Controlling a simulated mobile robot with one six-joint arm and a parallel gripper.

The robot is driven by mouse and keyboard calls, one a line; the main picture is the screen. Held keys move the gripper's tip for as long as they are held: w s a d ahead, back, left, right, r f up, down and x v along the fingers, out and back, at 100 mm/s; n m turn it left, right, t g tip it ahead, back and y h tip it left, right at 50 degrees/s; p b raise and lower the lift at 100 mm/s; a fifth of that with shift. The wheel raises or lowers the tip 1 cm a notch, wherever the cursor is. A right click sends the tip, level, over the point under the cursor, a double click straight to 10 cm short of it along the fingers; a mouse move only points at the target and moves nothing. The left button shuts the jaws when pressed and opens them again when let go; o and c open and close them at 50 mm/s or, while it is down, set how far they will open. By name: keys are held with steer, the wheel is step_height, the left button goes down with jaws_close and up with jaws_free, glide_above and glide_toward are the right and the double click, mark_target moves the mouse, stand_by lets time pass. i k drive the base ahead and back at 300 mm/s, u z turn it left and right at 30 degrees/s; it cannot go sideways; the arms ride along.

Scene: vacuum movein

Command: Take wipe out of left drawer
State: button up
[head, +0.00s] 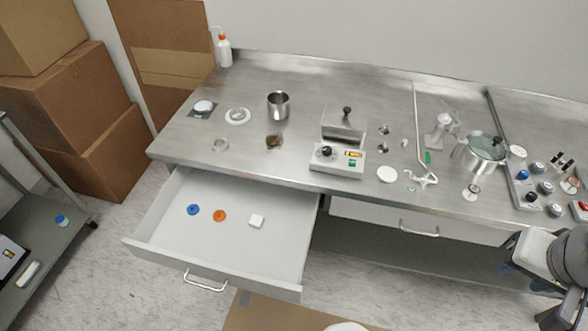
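The left drawer (205,284) is pulled open below the steel bench in the head view. Part of my arm shows at the right edge, well away from the drawer. My gripper's fingers are not in view.
The steel bench top (330,85) holds a metal beaker (278,105), a hotplate device (337,160), a glass-lidded pot (480,153) and a squeeze bottle (224,52). The right drawer (390,216) is shut. Cardboard boxes (80,110) and a shelf cart (45,225) stand at left.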

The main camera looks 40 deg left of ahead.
mark_target(255, 220)
steer(key=i, duration=1.2)
steer(key=u, duration=0.35)
steer(key=k, duration=0.1)
steer(key=u, duration=2.75)
steer(key=i, duration=0.5)
steer(key=u, duration=0.15)
steer(key=k, duration=0.9)
steer(key=z, duration=0.15)
steer(key=i, duration=0.7)
